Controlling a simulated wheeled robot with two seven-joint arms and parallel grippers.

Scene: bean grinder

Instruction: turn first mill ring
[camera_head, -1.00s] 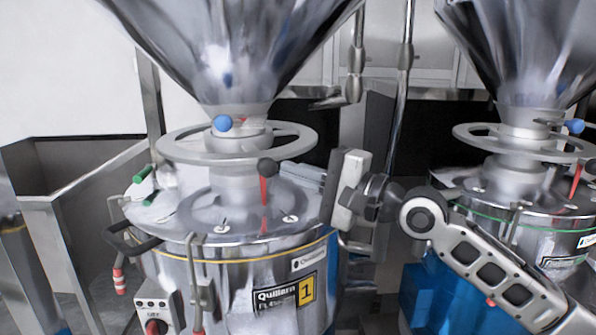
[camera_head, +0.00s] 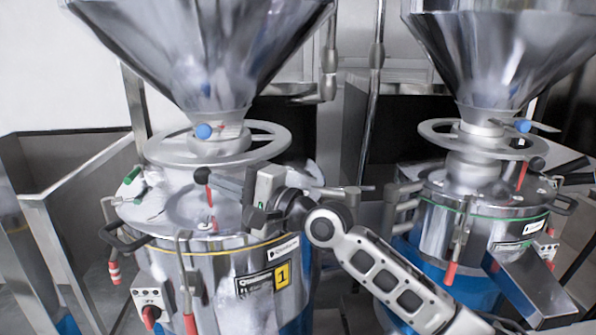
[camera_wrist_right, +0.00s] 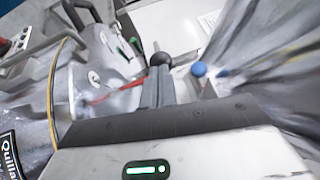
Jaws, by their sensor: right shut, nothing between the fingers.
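The first mill (camera_head: 235,262), a steel drum with a yellow "1" label, stands at left in the head view. Its ring (camera_head: 277,148) is a flat grey wheel under the hopper, with a blue ball (camera_head: 204,131) above its near rim. A red lever with a black ball knob (camera_head: 202,175) stands below the ring. My right gripper (camera_head: 222,183) is shut and empty, its fingers pointing left below the ring, close to the knob. In the right wrist view, the shut fingers (camera_wrist_right: 158,88) point at the black knob (camera_wrist_right: 160,59); contact is unclear. My left gripper is out of view.
A second mill (camera_head: 480,205) with its own ring and a steel chute stands at right. The steel hopper (camera_head: 200,50) rises above the first ring. A steel bin (camera_head: 75,165) is at far left. Vertical pipes (camera_head: 375,60) run between the mills.

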